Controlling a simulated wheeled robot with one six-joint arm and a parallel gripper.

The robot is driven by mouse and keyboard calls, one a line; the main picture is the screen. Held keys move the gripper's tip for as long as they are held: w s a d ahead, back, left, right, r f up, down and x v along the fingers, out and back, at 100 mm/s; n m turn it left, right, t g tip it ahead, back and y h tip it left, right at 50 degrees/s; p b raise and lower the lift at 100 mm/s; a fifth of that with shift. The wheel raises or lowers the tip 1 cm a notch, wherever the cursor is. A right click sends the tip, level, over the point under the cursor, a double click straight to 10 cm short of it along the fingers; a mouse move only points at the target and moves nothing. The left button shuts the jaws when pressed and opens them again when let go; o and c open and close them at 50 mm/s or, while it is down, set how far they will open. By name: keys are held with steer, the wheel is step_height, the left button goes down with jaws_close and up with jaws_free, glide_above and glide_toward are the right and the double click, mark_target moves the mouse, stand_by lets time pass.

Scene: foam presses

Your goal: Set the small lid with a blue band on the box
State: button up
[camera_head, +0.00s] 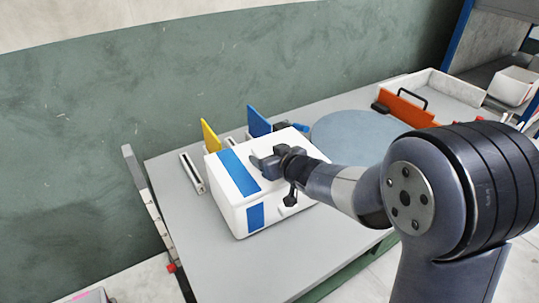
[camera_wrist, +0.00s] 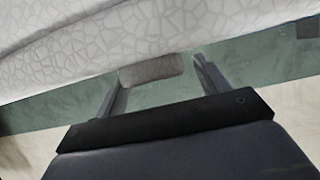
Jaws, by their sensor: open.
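A white foam box (camera_head: 233,219) stands on the grey table, with a blue patch on its front side. Its white top bears a blue band (camera_head: 238,172) and looks like the lid in place; I cannot make out a seam between them. My gripper (camera_head: 262,163) is at the top of the box, just right of the band. In the wrist view my gripper (camera_wrist: 157,80) is open, its two fingers either side of a small pale foam tab (camera_wrist: 150,69). A large white foam surface (camera_wrist: 120,30) lies beyond. Whether the fingers touch the tab is unclear.
Behind the box stand a yellow panel (camera_head: 210,136) and a blue panel (camera_head: 258,121). A round grey-blue disc (camera_head: 345,132) lies to the right. An orange panel with a black handle (camera_head: 405,109) and a white tray (camera_head: 455,86) are farther back. The table's front left is clear.

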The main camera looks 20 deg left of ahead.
steer(key=p+v, duration=0.1)
steer(key=v, duration=0.9)
steer(key=shift+s+d+p, duration=0.3)
steer(key=shift+a, duration=0.1)
steer(key=b+x, duration=0.1)
steer(key=x, duration=1)
steer(key=shift+r+b, duration=0.1)
steer(key=shift+b, duration=0.25)
steer(key=shift+w+r+p, duration=0.1)
steer(key=shift+r+p, duration=0.4)
steer(key=shift+r, duration=0.5)
